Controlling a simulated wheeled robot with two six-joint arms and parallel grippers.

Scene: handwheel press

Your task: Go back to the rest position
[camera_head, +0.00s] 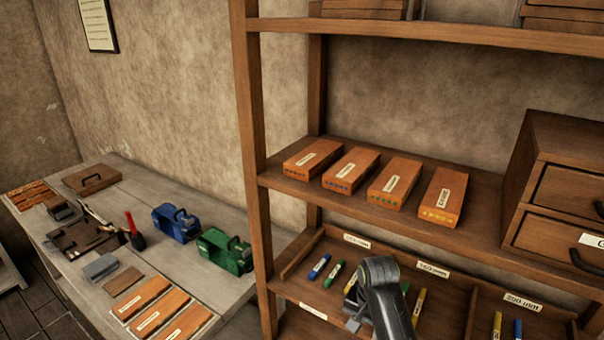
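One dark grey arm of mine, most likely the right, reaches up from the bottom edge in front of the lower shelf. Its gripper (354,316) points down at the labelled trays, largely hidden behind the arm link. I cannot tell whether its fingers are open or shut, or whether it touches a marker. A yellow marker (350,284) shows close beside it. My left gripper is not in view.
The wooden shelf (480,232) holds several orange boxes (396,183) and a drawer cabinet (560,190). Blue (318,267) and green (333,274) markers lie in the tray below. A workbench (150,195) at left carries a blue device (176,222) and a green device (224,251).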

